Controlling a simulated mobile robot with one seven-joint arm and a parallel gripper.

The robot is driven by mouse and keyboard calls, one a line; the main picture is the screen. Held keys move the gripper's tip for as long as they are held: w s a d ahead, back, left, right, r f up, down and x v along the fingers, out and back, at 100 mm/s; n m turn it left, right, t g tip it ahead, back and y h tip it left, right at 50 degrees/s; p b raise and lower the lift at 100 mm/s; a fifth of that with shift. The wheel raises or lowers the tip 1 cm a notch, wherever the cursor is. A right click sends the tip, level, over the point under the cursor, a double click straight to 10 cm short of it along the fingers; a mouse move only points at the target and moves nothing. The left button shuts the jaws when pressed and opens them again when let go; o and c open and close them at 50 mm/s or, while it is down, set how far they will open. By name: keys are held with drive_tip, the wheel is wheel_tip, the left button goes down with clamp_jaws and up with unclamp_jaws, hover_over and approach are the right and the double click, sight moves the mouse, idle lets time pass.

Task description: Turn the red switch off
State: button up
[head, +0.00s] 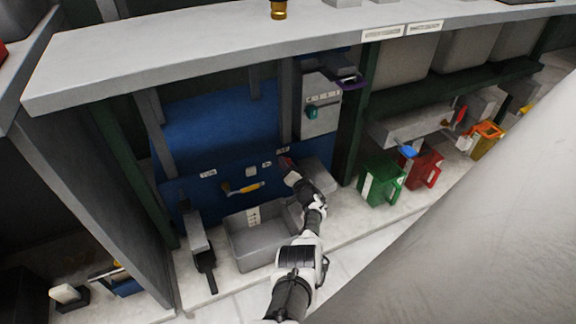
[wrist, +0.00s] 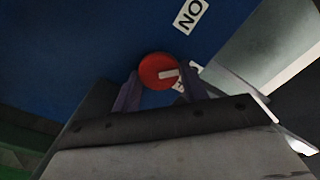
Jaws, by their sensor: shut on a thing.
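The red switch (wrist: 155,71) is a round red knob with a white pointer mark, set on a blue panel (wrist: 85,45). In the wrist view it sits between the two fingers of my gripper (wrist: 160,84), which is shut on it. The pointer mark points right. A white ON label (wrist: 190,15) lies above and right of the knob, upside down. Another label (wrist: 187,82) is partly hidden behind the right finger. In the head view my gripper (head: 287,165) is at the right part of the blue panel, and the knob is mostly hidden by it.
A yellow-handled lever (head: 247,187) is left of my gripper on the panel. A grey bin (head: 268,248) stands below. A grey box with a teal knob (head: 311,112) is above right. A grey counter (head: 190,52) overhangs.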

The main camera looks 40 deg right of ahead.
drive_tip(key=shift+f+m, duration=0.1)
drive_tip(key=shift+m, duration=4.2)
drive_tip(key=o, duration=0.9)
drive_tip(key=shift+o, duration=0.2)
drive_tip(key=shift+s, duration=0.1)
